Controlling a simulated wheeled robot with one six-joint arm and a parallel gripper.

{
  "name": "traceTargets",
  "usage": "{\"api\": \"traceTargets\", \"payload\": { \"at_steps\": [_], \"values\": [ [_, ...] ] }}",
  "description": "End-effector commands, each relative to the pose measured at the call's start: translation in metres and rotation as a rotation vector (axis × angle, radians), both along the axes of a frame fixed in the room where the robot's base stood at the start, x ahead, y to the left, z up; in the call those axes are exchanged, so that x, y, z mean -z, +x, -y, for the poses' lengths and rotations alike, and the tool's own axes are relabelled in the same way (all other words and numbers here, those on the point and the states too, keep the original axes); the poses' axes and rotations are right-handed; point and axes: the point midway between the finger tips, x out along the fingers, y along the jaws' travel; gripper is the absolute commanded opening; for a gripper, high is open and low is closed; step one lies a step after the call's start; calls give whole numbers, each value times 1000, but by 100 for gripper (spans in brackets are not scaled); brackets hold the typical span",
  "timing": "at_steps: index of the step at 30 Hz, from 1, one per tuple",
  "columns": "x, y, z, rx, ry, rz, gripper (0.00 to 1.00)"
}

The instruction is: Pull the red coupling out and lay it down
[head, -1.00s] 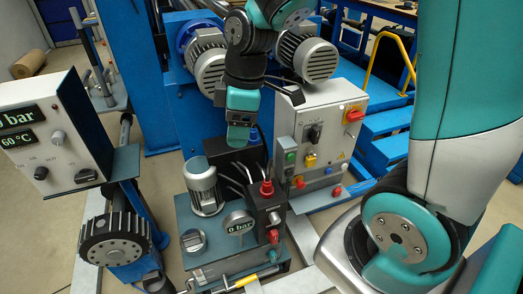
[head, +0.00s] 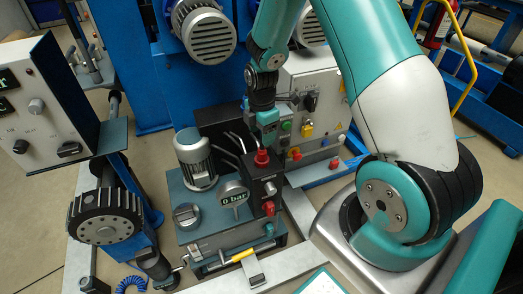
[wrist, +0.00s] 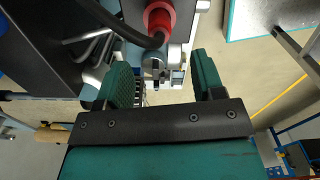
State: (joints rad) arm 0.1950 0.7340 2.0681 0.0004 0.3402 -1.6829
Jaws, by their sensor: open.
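The red coupling (head: 262,158) sits upright on top of the dark valve block (head: 262,186) of the hydraulic unit. In the wrist view the red coupling (wrist: 159,20) is at the top centre, with a dark hose running from it to the left. My gripper (head: 268,136) is just behind and above the coupling in the head view. In the wrist view my gripper (wrist: 163,80) has its two green fingers spread wide. The coupling lies beyond the fingertips, and nothing is between them.
A gauge (head: 233,194) reading 0 bar and a motor (head: 196,158) stand left of the block on the teal tank. A smaller red fitting (head: 269,208) is on its front. A grey control box (head: 318,100) stands behind right.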

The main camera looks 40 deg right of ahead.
Motion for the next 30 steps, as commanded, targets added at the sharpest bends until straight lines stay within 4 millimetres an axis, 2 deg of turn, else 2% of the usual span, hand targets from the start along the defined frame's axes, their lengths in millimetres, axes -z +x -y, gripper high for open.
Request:
{"api": "traceTargets", "payload": {
  "at_steps": [1, 3, 10, 15, 24, 25, 30],
  "values": [
    [13, -1, 0, 0, 1, -5, 62],
    [28, -1, 0, 0, 1, -4, 62],
    [63, 0, 0, 0, 1, -2, 62],
    [75, 0, 0, 0, 0, 0, 62],
    [77, 0, 0, 0, 0, 1, 62],
    [77, 0, 0, 0, 0, 1, 60],
    [77, 0, 0, 1, 0, 1, 21]
  ]
}}
